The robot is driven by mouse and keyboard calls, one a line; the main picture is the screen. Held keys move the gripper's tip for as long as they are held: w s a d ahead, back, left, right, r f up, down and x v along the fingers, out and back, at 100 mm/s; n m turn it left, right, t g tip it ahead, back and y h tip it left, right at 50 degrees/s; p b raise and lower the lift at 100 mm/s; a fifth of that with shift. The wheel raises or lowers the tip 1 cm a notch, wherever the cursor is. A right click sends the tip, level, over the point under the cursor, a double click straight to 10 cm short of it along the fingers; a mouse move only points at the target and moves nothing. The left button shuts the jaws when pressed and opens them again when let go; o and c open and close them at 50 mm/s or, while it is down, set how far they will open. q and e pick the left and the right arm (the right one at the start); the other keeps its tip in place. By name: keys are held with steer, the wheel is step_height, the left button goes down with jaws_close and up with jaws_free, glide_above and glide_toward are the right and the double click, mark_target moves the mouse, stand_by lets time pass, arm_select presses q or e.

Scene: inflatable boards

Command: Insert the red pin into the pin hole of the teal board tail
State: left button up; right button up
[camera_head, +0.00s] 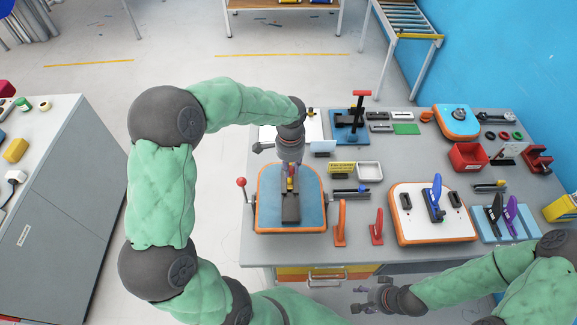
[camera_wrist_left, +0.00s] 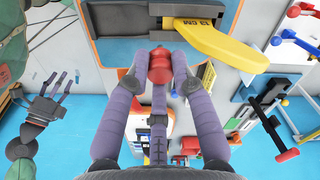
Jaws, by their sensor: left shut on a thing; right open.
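The teal board tail (camera_head: 312,189), with an orange edge, lies near the left end of the table. A dark fin box (camera_head: 291,210) runs along its middle. In the left wrist view, a yellow fin (camera_wrist_left: 220,45) marked "13 CM" sits at this dark box (camera_wrist_left: 125,18). My left gripper (camera_head: 290,166) is over the far part of the board and shut on the red pin (camera_wrist_left: 160,66). The pin's far end is close to the box's edge in that view; contact cannot be told. The pin hole cannot be made out. My right gripper (camera_head: 368,299) is open and empty in front of the table.
A red-knobbed lever (camera_head: 241,183) stands at the board's left. Orange (camera_head: 341,222) and red (camera_head: 377,228) upright pieces stand near the front edge. A white board (camera_head: 410,229) with a blue fin lies to the right. Red bin (camera_head: 466,157) and other tools fill the back right.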

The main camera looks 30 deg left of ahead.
arm_select(q)
steer(key=shift+f, duration=0.2)
steer(key=shift+f+b, duration=2)
steer(key=shift+f, duration=0.75)
steer(key=shift+f+b, duration=1.3)
steer(key=shift+f, duration=0.6)
steer(key=o, duration=1)
step_height(320, 180, up, 12)
